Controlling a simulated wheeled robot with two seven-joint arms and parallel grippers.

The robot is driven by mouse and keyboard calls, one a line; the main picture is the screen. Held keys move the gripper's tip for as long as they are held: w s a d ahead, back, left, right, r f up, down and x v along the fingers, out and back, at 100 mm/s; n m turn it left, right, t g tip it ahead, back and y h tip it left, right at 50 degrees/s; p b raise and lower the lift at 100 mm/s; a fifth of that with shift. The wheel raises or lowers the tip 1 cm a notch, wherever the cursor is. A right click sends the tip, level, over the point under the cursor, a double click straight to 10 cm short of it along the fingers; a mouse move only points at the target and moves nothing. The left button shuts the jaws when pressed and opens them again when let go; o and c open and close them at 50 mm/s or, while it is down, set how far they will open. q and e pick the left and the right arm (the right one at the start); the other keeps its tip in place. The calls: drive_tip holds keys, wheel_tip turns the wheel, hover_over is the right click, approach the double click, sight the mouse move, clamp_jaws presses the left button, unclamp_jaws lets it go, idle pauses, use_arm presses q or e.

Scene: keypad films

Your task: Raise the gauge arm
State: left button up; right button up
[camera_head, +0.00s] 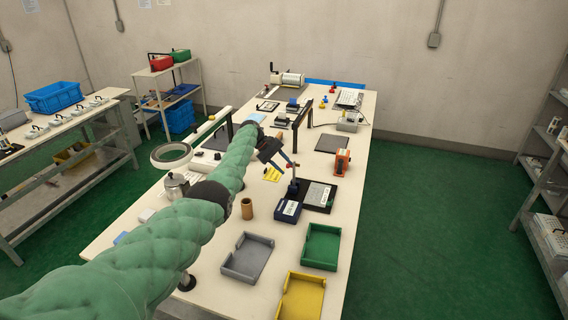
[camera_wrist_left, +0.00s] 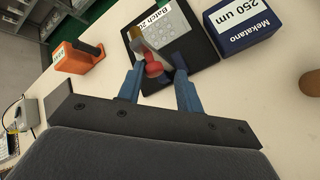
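The gauge (camera_head: 293,187) stands on the table beside a black plate and a dark blue box. The plate holds a grey keypad film. In the left wrist view a red knob (camera_wrist_left: 153,69) on a grey metal part of the gauge lies between the two blue fingers, near their tips. My left gripper (camera_head: 284,161) is open around the knob, with gaps showing at its sides; I cannot tell whether a finger touches it. The dark blue box (camera_wrist_left: 235,25) reads "Mekatano 250 um". The keypad film (camera_wrist_left: 165,29) has a "Batch" label. My right gripper is not in view.
Grey (camera_head: 232,268), green (camera_head: 320,262) and yellow (camera_head: 290,304) trays lie at the near end of the table. A brown cup (camera_head: 247,209) stands left of the box. An orange device (camera_head: 342,162) stands to the right, also in the left wrist view (camera_wrist_left: 76,59).

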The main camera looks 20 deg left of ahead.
use_arm(q)
drive_tip(key=shift+o, duration=1.1)
drive_tip(key=shift+s+a+f, duration=0.15)
drive_tip(key=shift+f, duration=0.4)
drive_tip(key=s+d+r+b, duration=0.2)
drive_tip(key=d+r+b, duration=0.2)
drive_tip(key=d+r, duration=0.7)
drive_tip(key=shift+s+d+r, duration=0.25)
drive_tip(key=shift+s+d, duration=0.05)
drive_tip(key=shift+s, duration=0.1)
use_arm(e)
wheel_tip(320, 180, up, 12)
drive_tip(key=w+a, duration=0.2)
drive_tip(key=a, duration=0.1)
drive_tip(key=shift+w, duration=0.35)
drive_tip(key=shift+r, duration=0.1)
